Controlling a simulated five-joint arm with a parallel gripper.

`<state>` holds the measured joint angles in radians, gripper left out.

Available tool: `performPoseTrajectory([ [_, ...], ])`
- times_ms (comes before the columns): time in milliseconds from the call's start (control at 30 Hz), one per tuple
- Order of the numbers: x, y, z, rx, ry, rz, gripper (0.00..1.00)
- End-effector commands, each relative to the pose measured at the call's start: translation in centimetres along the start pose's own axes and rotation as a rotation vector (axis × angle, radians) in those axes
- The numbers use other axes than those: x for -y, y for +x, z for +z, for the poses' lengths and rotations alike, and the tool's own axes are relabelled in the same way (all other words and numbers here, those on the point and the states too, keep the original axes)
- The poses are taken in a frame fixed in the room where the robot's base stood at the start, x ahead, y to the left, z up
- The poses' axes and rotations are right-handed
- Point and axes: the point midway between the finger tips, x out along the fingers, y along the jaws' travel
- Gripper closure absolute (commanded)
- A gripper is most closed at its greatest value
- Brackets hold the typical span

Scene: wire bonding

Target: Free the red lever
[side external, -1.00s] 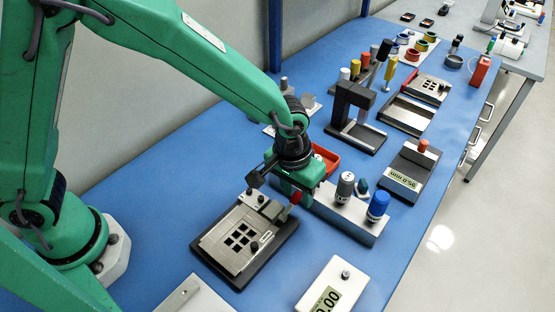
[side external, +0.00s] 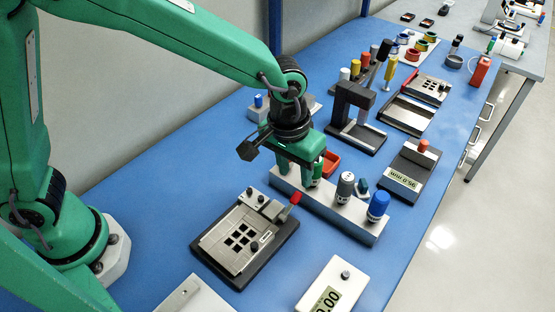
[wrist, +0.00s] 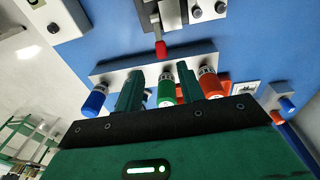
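The red lever (side external: 295,198) stands out from the right end of the clamp bar on the grey fixture plate (side external: 225,253). In the wrist view, the red lever tip (wrist: 161,48) is clear of my fingers. My gripper (side external: 299,180) is over the left part of a pale block holding tools. In the wrist view my two green fingers (wrist: 160,92) stand apart on either side of a green-capped tool (wrist: 165,92). A gap shows beside the tool, so I see no grip on it.
The pale block (side external: 335,212) also holds a grey tool (side external: 345,187) and a blue-capped tool (side external: 378,206); an orange one (wrist: 210,85) shows in the wrist view.

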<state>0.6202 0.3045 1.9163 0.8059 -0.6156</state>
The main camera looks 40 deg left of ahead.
Motion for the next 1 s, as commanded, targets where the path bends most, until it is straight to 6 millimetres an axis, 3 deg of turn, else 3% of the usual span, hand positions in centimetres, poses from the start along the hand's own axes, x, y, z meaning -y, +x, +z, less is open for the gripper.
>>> performPoseTrajectory([
  [233,0.0,-0.8,0.0,0.000,0.000,0.000,0.62],
  [1000,-0.4,-0.3,-1.1,0.095,-0.005,-0.068,0.62],
])
